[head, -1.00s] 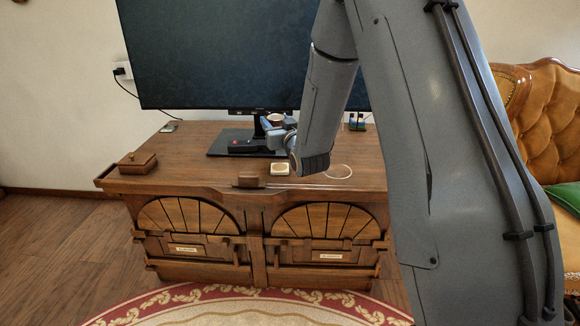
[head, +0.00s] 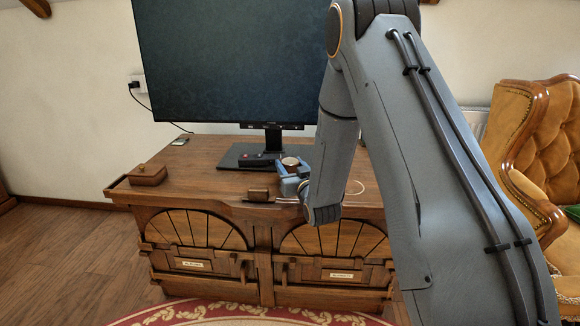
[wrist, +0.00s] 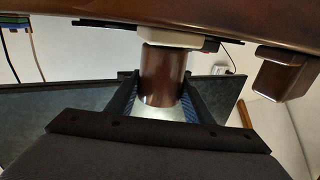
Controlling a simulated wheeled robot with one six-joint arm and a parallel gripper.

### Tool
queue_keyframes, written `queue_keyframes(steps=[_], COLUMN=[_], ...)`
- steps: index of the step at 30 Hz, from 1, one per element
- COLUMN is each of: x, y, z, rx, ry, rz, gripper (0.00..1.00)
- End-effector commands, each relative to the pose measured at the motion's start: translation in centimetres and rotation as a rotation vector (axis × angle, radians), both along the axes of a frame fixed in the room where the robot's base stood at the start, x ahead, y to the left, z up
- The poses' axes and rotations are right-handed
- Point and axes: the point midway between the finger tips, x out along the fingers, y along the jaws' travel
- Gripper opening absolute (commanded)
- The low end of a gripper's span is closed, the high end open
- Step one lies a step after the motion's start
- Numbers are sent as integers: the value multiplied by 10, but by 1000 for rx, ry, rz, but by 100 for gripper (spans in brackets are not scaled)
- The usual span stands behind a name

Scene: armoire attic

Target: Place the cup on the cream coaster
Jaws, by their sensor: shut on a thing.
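My gripper (head: 290,182) is shut on a brown cup (head: 290,162), near the front middle of the wooden cabinet top. In the wrist view, which is upside down, the cup (wrist: 163,75) is between the two dark fingers (wrist: 163,92). The cream coaster (wrist: 172,38) shows right at the base of the cup there. I cannot tell whether cup and coaster touch or a small gap is left. The cup looks about upright. In the head view now the coaster is hidden behind my gripper.
A small wooden block (head: 258,194) sits at the cabinet's front edge, left of my gripper. A television (head: 235,65) stands behind, with a dark device (head: 257,161) on its base. A wooden box (head: 147,175) is at the left.

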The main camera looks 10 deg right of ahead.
Motion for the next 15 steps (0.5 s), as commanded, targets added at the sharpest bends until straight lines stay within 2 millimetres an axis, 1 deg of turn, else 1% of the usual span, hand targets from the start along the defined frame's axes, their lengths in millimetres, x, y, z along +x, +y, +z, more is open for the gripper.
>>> queue_keyframes(steps=[6,7,9,10,15], x=[0,0,0,0,0], y=[0,0,0,0,0], z=[-2,-3,-2,-2,-2], rx=[0,0,0,0,0], ry=[-1,0,0,0,0], rz=[0,0,0,0,0], gripper=[19,49,60,65,66])
